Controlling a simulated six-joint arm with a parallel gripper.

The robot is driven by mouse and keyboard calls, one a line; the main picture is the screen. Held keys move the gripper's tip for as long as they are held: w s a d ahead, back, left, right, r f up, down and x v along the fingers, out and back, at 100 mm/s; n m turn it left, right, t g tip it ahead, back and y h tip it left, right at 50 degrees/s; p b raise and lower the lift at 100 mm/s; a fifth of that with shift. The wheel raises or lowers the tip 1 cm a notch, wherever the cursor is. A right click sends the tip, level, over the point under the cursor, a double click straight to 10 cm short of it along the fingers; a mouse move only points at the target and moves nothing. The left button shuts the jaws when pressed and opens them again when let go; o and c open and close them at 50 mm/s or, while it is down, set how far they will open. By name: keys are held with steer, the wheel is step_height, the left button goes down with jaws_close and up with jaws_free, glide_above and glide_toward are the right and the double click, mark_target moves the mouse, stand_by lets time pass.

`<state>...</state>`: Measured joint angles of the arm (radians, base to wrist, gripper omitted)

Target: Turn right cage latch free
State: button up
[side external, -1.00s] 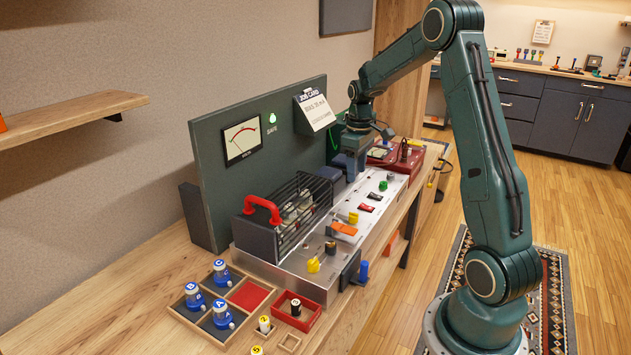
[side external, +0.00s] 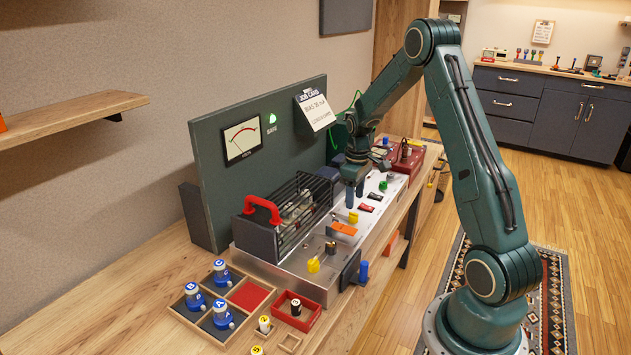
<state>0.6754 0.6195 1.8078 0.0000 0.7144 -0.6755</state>
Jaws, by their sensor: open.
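The wire cage (side external: 303,208) with a red handle (side external: 262,209) stands closed over tubes on the metal chassis (side external: 285,272). A yellow latch (side external: 313,265) shows at the cage's near, left end.
Behind stand a green panel with a meter (side external: 242,140), a lit green SAFE lamp (side external: 271,118) and a job card (side external: 316,110). Orange (side external: 343,229), red (side external: 366,208) and green (side external: 383,186) controls lie near my gripper.

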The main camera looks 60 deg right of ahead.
mark_target(354, 213)
steer(key=shift+f, duration=2.8)
steer(key=shift+c, duration=0.2)
steer(key=c, duration=1)
